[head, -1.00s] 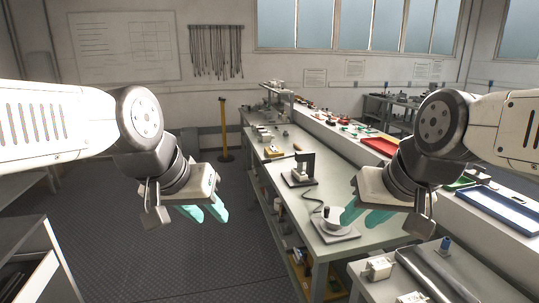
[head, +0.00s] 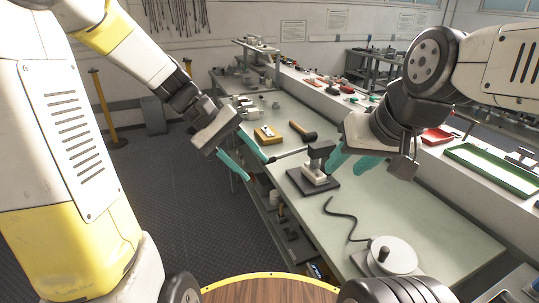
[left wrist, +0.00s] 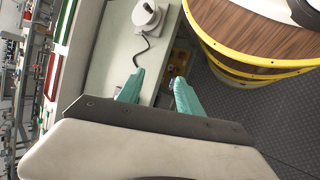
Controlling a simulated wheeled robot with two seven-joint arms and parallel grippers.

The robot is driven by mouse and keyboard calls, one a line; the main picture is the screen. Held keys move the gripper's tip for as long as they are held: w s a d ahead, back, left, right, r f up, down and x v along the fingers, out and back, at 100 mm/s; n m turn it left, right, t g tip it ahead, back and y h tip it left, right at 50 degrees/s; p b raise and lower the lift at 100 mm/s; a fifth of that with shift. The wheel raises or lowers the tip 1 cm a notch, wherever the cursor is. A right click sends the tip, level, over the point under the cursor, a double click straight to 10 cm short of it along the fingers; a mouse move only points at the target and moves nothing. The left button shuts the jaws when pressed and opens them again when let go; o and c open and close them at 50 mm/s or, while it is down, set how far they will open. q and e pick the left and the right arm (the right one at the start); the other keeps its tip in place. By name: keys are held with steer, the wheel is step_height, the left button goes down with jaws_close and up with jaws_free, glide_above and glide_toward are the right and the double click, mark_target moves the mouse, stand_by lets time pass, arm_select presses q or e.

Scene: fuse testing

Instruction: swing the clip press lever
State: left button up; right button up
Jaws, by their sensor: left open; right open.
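The clip press stands on the green workbench. It has a dark base plate (head: 313,186), a black upright head (head: 319,151) and a pale block under the head. Its thin lever (head: 291,153) sticks out to the left, about level. My left gripper (head: 257,170) is open at the lever's free end; the upper teal finger's tip is beside that end, and I cannot tell if they touch. In the left wrist view the open fingers (left wrist: 158,75) hold nothing, and I cannot make out the press. My right gripper (head: 347,172) is open just right of the press head in the picture.
A hammer-like tool (head: 303,131) and a yellow box (head: 267,134) lie behind the press. A round white device (head: 393,262) with a dark knob and a black cable (head: 340,212) stands in front. A green tray (head: 490,170) is at the right. Bare bench (head: 420,205) lies between.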

arm_select(q)
steer(key=w+d+f+n+g+h, duration=0.1)
steer(key=w+d+f+n+h, duration=0.2)
steer(key=w, duration=0.5)
steer(key=n+t+h, duration=1)
steer(key=n, duration=0.2)
glide_toward(274, 158)
steer(key=w, duration=0.1)
steer(key=x, duration=0.8)
steer(key=shift+s+f, duration=0.1)
steer(key=shift+s, duration=0.05)
jaws_close()
